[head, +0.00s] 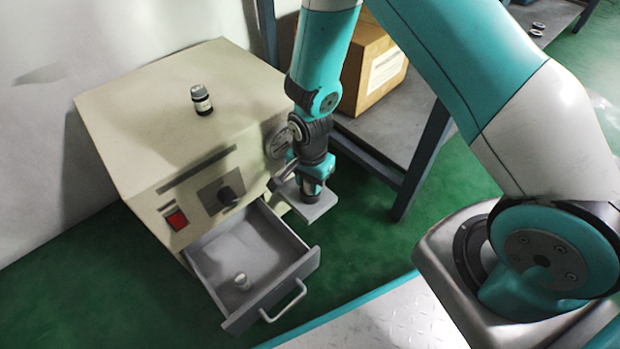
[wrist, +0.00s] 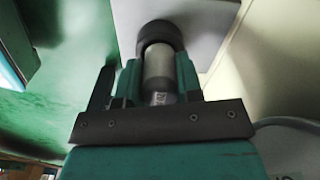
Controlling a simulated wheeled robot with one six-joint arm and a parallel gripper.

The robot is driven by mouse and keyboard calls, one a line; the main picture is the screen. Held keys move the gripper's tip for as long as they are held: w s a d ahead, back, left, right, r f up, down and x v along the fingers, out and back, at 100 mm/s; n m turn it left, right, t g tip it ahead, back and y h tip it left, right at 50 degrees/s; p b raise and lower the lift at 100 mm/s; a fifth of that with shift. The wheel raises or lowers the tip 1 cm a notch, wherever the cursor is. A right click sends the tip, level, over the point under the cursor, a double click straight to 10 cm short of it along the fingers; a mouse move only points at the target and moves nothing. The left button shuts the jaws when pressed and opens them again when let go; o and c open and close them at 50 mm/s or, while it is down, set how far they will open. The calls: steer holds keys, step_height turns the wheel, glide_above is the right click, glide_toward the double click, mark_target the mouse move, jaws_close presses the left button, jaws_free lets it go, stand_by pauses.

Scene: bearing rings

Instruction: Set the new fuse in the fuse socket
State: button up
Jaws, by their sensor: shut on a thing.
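My gripper (head: 312,184) is at the right side of the beige cabinet, low over a grey plate (head: 322,208). In the wrist view my gripper (wrist: 158,80) is shut on a silver-grey cylindrical fuse (wrist: 158,64). The fuse's far end meets a dark round ring (wrist: 160,34) against the pale plate (wrist: 205,20). This ring looks like the fuse socket; I cannot tell how deep the fuse sits in it. The fingers hide part of the fuse.
A bench leg (head: 415,165) and a cardboard box (head: 375,75) stand to the right.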

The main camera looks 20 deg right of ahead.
steer(key=shift+f+b, duration=0.35)
steer(key=shift+f, duration=0.25)
stand_by(0.3)
steer(key=o, duration=0.6)
steer(key=shift+o, duration=0.2)
steer(key=shift+r, duration=0.15)
step_height(320, 180, up, 11)
steer(key=p, duration=1.1)
